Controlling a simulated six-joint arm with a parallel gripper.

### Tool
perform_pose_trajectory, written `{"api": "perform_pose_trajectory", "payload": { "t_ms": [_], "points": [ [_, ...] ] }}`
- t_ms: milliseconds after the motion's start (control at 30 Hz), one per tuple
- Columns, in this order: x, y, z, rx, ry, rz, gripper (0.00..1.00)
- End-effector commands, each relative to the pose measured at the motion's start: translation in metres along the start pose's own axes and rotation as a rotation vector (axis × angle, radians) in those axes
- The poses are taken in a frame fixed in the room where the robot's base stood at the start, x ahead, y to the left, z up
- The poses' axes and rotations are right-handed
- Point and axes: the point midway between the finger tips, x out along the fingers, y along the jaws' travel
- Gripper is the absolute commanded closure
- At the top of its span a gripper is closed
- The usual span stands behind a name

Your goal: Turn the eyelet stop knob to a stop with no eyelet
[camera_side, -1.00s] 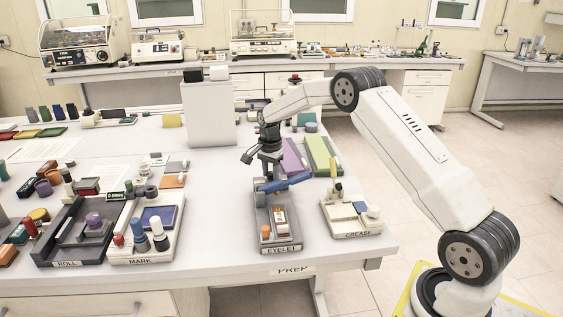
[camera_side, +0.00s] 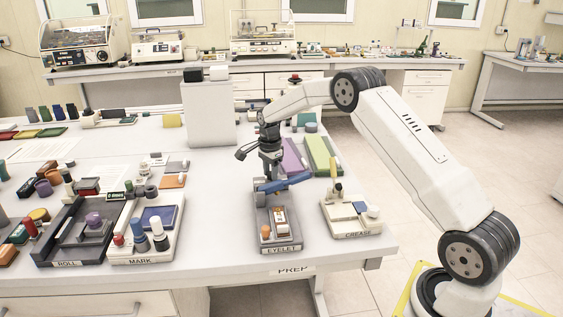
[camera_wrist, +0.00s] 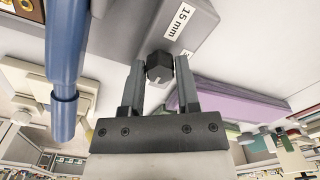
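The eyelet stop knob (camera_wrist: 158,66), a black faceted knob with a pale mark on its face, is on the grey end of the eyelet press in the wrist view. A white "15 mm" label (camera_wrist: 180,21) is beside it. My gripper (camera_wrist: 160,76) has its fingertips at the knob's two sides with no clear gap, and looks shut on it. In the side view my gripper (camera_side: 266,186) is low at the back of the eyelet press (camera_side: 279,246) and hides the knob. The blue lever (camera_side: 288,182) crosses the press beside it; it also shows in the wrist view (camera_wrist: 65,60).
The crease station (camera_side: 357,234) stands right of the press and the mark station (camera_side: 135,258) on the left. Purple (camera_side: 294,157) and green (camera_side: 319,154) slabs lie behind. The table is bare between the mark station and the press.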

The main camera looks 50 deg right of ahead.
Motion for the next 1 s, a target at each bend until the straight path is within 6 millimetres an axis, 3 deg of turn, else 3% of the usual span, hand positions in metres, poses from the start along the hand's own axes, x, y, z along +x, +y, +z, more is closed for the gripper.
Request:
{"api": "perform_pose_trajectory", "payload": {
  "t_ms": [33,100,567,1000],
  "points": [
    [-0.001,0.0,0.0,0.0,0.0,-0.001,0.42],
    [-0.001,0.0,0.0,0.0,0.0,-0.001,0.26],
    [-0.006,0.0,0.0,-0.002,0.0,-0.002,0.26],
    [-0.057,-0.001,0.0,-0.001,0.001,-0.004,0.26]
  ]
}}
